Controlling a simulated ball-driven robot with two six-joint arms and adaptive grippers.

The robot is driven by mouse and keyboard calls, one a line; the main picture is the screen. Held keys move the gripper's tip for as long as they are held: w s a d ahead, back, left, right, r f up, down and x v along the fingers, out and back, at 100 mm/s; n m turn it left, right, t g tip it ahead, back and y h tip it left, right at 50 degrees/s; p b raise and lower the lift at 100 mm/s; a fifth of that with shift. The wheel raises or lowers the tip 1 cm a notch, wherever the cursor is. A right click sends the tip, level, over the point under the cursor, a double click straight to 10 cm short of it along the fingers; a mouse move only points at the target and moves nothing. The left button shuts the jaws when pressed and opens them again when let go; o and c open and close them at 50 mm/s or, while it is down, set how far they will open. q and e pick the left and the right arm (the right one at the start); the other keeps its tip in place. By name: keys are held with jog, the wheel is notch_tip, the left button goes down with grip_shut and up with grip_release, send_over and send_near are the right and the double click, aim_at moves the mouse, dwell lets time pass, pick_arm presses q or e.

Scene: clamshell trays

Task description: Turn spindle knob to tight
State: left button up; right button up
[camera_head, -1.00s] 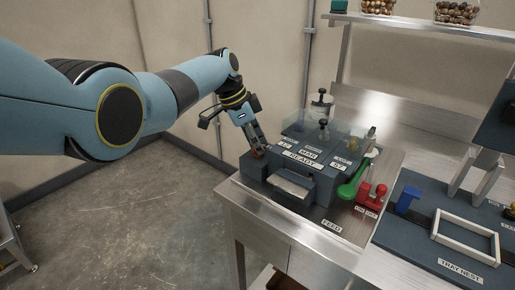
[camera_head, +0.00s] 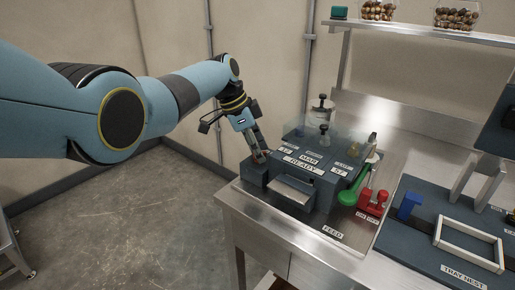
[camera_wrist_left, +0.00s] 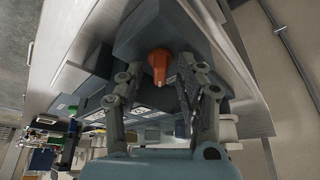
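The orange-red spindle knob (camera_wrist_left: 159,64) shows in the left wrist view on a dark housing. In the head view it is small and mostly hidden by my left gripper (camera_head: 260,156), at the left end of the dark blue-grey machine (camera_head: 257,178). My left gripper reaches down to it from the upper left. In the wrist view its two fingers (camera_wrist_left: 158,76) stand apart, one on each side of the knob, with a visible gap, so it looks open. Any marks for the knob's setting are not readable. My right gripper is not seen.
The machine has a green lever (camera_head: 350,188), a red switch piece (camera_head: 372,203) and a clear cover (camera_head: 312,133). To its right lie a blue block (camera_head: 409,205) and a white tray frame (camera_head: 470,258). A shelf (camera_head: 420,25) with jars is behind. Open floor lies left.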

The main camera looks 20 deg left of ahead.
pick_arm(q)
jog(key=shift+r, duration=0.1)
jog(key=v, duration=1.1)
jog(key=shift+a+r, duration=0.25)
jog(key=shift+r, duration=0.1)
jog(key=shift+s+f, duration=0.1)
jog(key=shift+s, duration=0.05)
